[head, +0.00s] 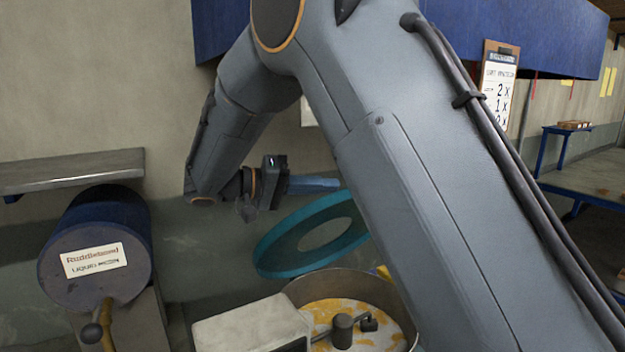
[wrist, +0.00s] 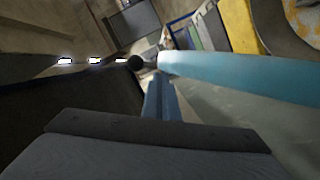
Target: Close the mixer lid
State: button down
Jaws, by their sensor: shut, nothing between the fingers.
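The teal ring-shaped mixer lid (head: 280,250) stands open, tilted up behind the mixer bowl (head: 345,284) in the head view. My arm hides its right side. The bowl holds a white and yellow mix and a dark stirrer (head: 342,330). My gripper (head: 335,184), with blue fingers, is shut and empty just above and behind the lid's upper edge. In the wrist view, my shut fingers (wrist: 158,88) point forward beside a light-blue band, which looks like the lid's edge (wrist: 235,80). A dark ball (wrist: 135,62) shows near the fingertips. I cannot tell whether the fingers touch the lid.
A pale box (head: 250,325) sits at the bowl's front left. A clipboard (head: 498,85) hangs at upper right. A wall lies behind the lid.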

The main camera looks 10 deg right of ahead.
jog(key=shift+d+f, duration=0.1)
jog(key=shift+d, duration=0.05)
jog(key=s+d+f+m+b, duration=0.2)
jog(key=s+d+f+b, duration=0.1)
jog(key=s+f+b, duration=0.3)
jog(key=shift+s+f+b, duration=0.2)
jog(key=shift+s+b, duration=0.25)
jog(key=shift+s, duration=0.5)
jog(key=shift+d, duration=0.1)
jog(key=s+d+r+v, duration=0.1)
jog(key=s+v, duration=0.1)
jog(key=v, duration=0.8)
notch_tip(320, 180, up, 9)
jog(key=s+p, duration=0.2)
jog(key=p, duration=0.7)
jog(key=shift+p, duration=0.4)
jog(key=shift+s+a+r, duration=0.1)
jog(key=shift+s, duration=0.1)
jog(key=shift+s+r+p, duration=0.1)
jog(key=shift+r+p, duration=0.25)
jog(key=shift+p, duration=0.1)
